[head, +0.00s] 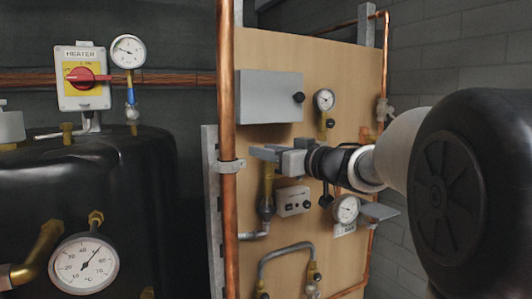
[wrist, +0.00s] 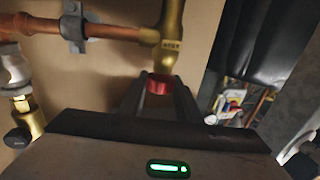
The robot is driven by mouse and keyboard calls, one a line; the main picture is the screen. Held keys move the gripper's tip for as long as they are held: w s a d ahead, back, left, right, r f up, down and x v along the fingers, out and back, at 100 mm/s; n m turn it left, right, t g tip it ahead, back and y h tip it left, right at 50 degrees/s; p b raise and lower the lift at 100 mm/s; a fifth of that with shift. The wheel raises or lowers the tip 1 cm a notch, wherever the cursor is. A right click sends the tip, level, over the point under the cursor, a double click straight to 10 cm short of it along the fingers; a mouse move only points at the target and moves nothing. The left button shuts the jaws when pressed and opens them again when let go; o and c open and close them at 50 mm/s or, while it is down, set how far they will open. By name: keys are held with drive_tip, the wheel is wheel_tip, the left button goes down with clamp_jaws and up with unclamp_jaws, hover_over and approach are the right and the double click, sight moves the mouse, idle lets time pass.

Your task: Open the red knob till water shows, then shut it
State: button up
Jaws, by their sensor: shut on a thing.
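The red knob (wrist: 159,86) shows in the wrist view, at the lower end of a brass valve body (wrist: 170,35). My gripper (wrist: 161,78) is shut on it, with one dark finger on each side. In the head view my gripper (head: 262,152) reaches left across the wooden board, in front of a brass fitting (head: 267,183). The red knob is hidden there behind my gripper. I see no water in either view.
A vertical copper pipe (head: 227,120) runs close left of my gripper. A grey box (head: 270,97) is above, and a small white box (head: 292,201) is below. Gauges (head: 324,100) hang nearby. A black tank (head: 100,190) and a heater switch (head: 82,77) stand left.

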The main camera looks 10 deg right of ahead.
drive_tip(key=m+t+h+b, duration=0.1)
drive_tip(key=h+b, duration=0.1)
drive_tip(key=m+t+h+b, duration=0.1)
drive_tip(key=m+h, duration=0.1)
drive_tip(key=shift+a+f+h+b, duration=0.1)
drive_tip(key=shift+f+h+b, duration=0.25)
drive_tip(key=shift+h, duration=0.05)
drive_tip(key=shift+m+h+b, duration=0.6)
drive_tip(key=shift+b, duration=0.35)
drive_tip(key=shift+r+h+b, duration=0.1)
drive_tip(key=shift+h+b, duration=0.2)
drive_tip(key=shift+r+m+t+h+b, duration=0.2)
drive_tip(key=shift+m+t+h+b, duration=0.1)
drive_tip(key=shift+m+h, duration=0.1)
drive_tip(key=o, duration=1.1)
drive_tip(key=shift+c, duration=0.2)
